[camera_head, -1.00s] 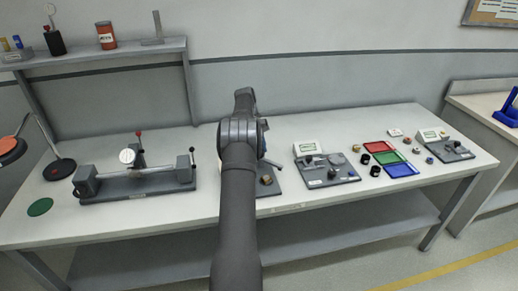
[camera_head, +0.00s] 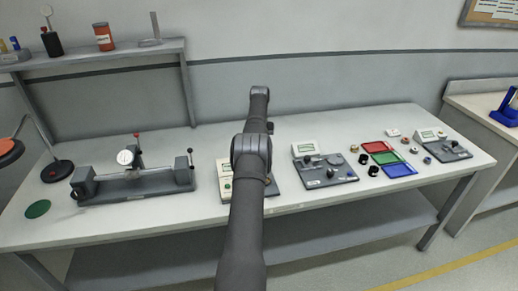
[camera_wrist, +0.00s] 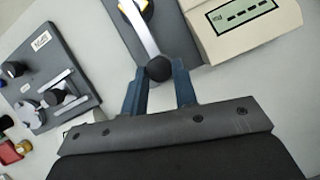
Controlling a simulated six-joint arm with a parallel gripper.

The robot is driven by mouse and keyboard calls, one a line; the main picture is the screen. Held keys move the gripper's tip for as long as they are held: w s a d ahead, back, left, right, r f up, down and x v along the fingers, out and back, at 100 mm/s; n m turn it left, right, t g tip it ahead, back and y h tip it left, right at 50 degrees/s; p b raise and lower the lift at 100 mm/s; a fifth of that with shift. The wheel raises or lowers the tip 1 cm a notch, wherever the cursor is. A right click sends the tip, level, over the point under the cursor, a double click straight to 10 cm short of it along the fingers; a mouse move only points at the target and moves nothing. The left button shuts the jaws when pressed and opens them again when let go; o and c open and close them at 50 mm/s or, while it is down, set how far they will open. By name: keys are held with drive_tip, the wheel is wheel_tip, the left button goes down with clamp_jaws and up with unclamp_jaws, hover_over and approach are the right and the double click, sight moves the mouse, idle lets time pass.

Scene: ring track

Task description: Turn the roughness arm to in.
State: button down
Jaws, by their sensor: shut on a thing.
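The roughness arm (camera_wrist: 142,32) is a silver lever with a black ball knob (camera_wrist: 158,69) at its end, seen at the top centre of the wrist view. My gripper (camera_wrist: 160,76) is shut on the knob, with one blue finger on each side. The lever's other end lies at a pivot with a yellow part, partly cut off by the frame's top edge. Beside it is a beige readout box (camera_wrist: 245,25). In the head view the station's readout (camera_head: 225,168) and base (camera_head: 272,190) show partly; my arm hides the lever and gripper.
A grey station with small levers (camera_wrist: 55,85) lies left in the wrist view; in the head view a similar station (camera_head: 325,172) stands right of my arm. Red, green and blue trays (camera_head: 400,170) lie further right. A dial-gauge bench (camera_head: 135,185) stands left.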

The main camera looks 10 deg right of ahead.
drive_tip(key=shift+m, duration=0.3)
drive_tip(key=c, duration=1.1)
unclamp_jaws()
drive_tip(key=shift+c, duration=0.2)
